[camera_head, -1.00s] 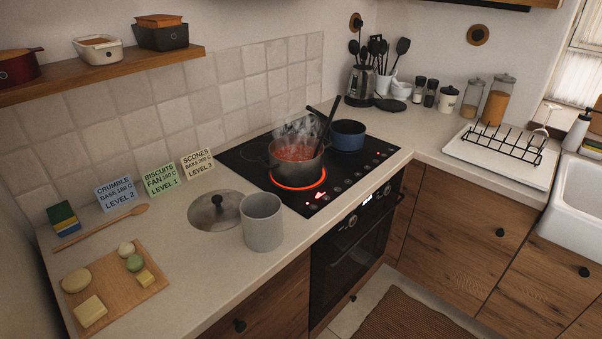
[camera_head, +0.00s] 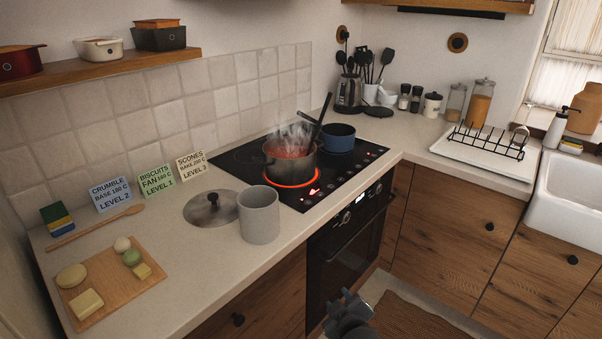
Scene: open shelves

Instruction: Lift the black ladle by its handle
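A black ladle (camera_head: 322,113) leans in a steaming dark pot of red sauce (camera_head: 291,162) on the lit hob zone. Its handle rises up and to the right above the rim; its bowl is hidden in the pot. My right gripper (camera_head: 347,299) shows at the bottom edge, in front of the oven and below counter height, well apart from the ladle. Its fingers are dark grey and small in view, and I cannot tell whether they are apart. My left gripper is not in view.
A blue saucepan (camera_head: 339,138) stands right behind the pot, with a dark handle close to the ladle. A grey canister (camera_head: 260,216) and a metal lid (camera_head: 211,208) stand left of the hob.

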